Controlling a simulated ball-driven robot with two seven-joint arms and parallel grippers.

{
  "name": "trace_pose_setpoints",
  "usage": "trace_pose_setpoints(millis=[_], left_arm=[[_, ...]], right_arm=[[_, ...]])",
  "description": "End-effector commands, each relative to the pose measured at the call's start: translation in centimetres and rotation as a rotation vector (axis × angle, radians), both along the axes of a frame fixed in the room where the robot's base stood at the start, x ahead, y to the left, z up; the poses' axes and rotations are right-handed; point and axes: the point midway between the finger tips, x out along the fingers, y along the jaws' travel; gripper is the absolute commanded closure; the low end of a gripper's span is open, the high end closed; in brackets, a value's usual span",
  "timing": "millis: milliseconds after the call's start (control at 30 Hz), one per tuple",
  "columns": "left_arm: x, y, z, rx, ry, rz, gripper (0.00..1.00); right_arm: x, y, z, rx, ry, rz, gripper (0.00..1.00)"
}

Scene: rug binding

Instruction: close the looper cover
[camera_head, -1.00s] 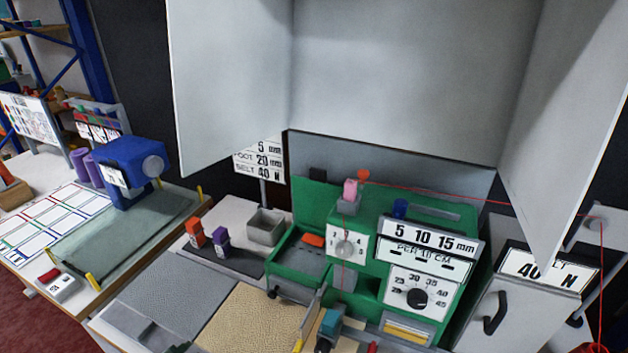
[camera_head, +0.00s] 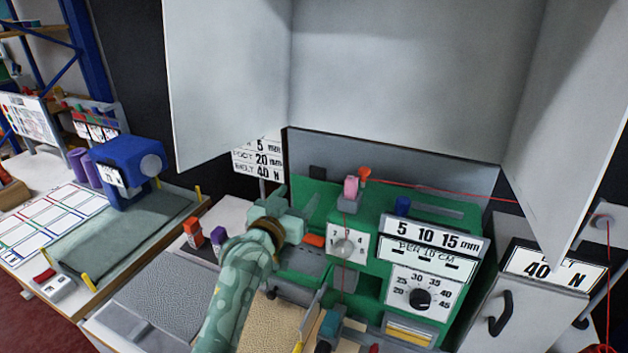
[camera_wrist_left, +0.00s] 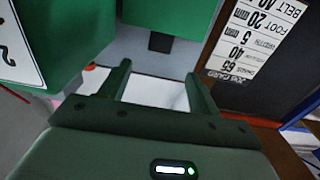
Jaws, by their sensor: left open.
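The green machine (camera_head: 375,235) stands right of centre in the head view. A raised green panel, which looks like the looper cover (camera_head: 318,192), stands upright behind the machine's left bay, with a black tab (camera_head: 317,172) at its top. In the left wrist view the green panel (camera_wrist_left: 172,14) and black tab (camera_wrist_left: 160,42) show beyond the fingers. My left gripper (camera_head: 296,204) is over the left bay, in front of the panel, and hides part of both. Its fingers (camera_wrist_left: 158,74) are apart and empty; contact with the panel is not visible. My right gripper is not in view.
A grey cabinet (camera_head: 400,70) with open doors overhangs the machine. Orange (camera_head: 193,232) and purple (camera_head: 218,237) blocks stand left of my left arm. A red thread (camera_head: 430,192) runs right from the machine's top. A dial plate (camera_wrist_left: 18,50) is close at left in the wrist view.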

Motion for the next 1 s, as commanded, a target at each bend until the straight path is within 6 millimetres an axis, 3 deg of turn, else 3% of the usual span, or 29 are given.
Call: trace_pose_setpoints(millis=[200,400,833,1000], left_arm=[[5.3,-1.7,-0.5,0.000,0.002,-0.001,0.37],[8.4,-2.7,-0.4,0.002,0.003,0.000,0.37],[9.4,-3.0,-0.1,0.003,0.001,0.000,0.37],[9.4,-3.0,-0.1,0.003,0.001,0.000,0.85]], right_arm=[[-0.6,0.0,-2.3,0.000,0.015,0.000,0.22],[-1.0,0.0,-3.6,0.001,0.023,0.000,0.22],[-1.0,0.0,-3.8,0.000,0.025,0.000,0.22],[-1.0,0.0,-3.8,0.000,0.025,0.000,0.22]])
